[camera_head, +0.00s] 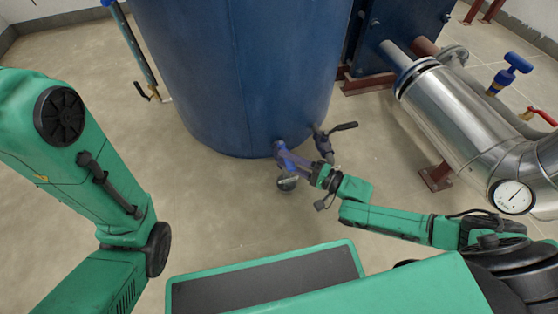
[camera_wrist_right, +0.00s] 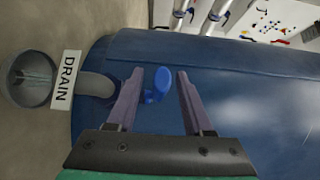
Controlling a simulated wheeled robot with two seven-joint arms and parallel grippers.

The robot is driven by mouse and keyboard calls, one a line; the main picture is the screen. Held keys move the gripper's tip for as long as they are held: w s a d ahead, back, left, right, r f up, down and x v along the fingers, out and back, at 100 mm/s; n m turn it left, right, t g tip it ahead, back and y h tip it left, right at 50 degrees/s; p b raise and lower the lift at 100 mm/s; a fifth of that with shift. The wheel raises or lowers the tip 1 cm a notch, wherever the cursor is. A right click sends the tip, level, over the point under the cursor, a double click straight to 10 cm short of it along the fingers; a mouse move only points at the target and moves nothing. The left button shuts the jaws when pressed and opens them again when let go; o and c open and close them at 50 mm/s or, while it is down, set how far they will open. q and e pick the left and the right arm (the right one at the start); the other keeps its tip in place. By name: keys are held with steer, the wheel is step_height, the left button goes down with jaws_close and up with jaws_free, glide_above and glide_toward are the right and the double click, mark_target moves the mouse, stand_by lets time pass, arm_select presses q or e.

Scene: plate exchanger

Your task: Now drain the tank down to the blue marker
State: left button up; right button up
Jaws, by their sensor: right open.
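The blue tank (camera_head: 235,75) stands at the top middle of the head view and fills much of the right wrist view (camera_wrist_right: 240,90). A drain pipe (camera_wrist_right: 97,85) with a white DRAIN label (camera_wrist_right: 66,80) comes out low on it. A small blue valve handle (camera_wrist_right: 157,84) shows between the fingers of my right gripper (camera_wrist_right: 160,72). The gripper is open and straddles the handle; I cannot tell whether either finger touches it. In the head view my right gripper (camera_head: 301,148) is at the tank's lower front. My left arm shows, but its gripper does not.
A round drain cup (camera_wrist_right: 29,78) sits below the pipe. A level tube (camera_head: 135,45) with a black lever stands left of the tank. A silver pipe (camera_head: 445,105) with a gauge (camera_head: 513,196) and a blue-handled valve (camera_head: 510,70) are at the right. The floor at left is clear.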

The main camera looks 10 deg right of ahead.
steer(key=shift+x, duration=1.35)
jaws_close()
stand_by(0.3)
